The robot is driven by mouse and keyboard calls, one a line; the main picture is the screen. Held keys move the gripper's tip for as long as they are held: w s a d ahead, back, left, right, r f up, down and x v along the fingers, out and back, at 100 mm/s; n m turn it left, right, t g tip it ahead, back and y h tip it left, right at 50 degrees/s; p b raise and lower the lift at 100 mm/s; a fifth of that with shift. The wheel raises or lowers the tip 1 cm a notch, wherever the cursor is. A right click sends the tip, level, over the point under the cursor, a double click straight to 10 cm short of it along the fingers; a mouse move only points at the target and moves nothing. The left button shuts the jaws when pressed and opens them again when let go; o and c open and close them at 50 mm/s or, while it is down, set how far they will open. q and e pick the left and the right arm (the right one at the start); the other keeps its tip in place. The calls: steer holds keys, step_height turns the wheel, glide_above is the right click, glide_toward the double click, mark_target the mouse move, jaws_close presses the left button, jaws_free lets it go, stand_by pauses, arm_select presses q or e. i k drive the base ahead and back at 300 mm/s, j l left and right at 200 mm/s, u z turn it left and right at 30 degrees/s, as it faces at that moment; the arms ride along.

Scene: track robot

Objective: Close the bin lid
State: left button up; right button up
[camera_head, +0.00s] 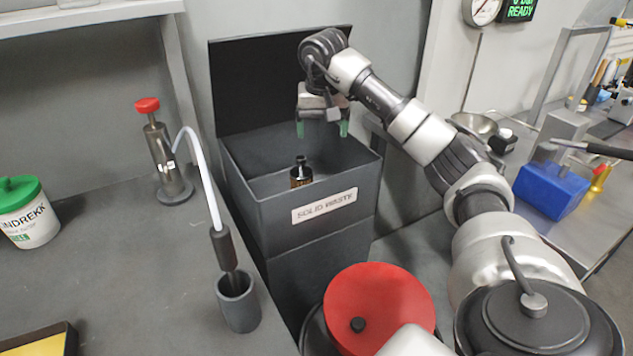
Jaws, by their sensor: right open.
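The dark grey bin (320,238) stands in the middle, with a "SOLID WASTE" label on its front. Its lid (252,85) is up, standing upright at the back of the bin. A small dark bottle (301,174) shows inside the bin. My right gripper (322,130) hangs over the bin opening, in front of the lid and above the bottle. Its two green-tipped fingers are apart and nothing is between them. My right arm reaches in from the lower right and hides part of the lid's right edge. My left gripper is not in view.
A red round lid (378,308) is in front of the bin. A tube runs from a red-topped dispenser (162,150) toward a grey cup (238,300) on the left bench. A green-lidded tub (27,212) stands far left. A blue box (551,189) sits on the right bench.

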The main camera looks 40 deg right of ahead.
mark_target(255, 78)
steer(key=z, duration=1.25)
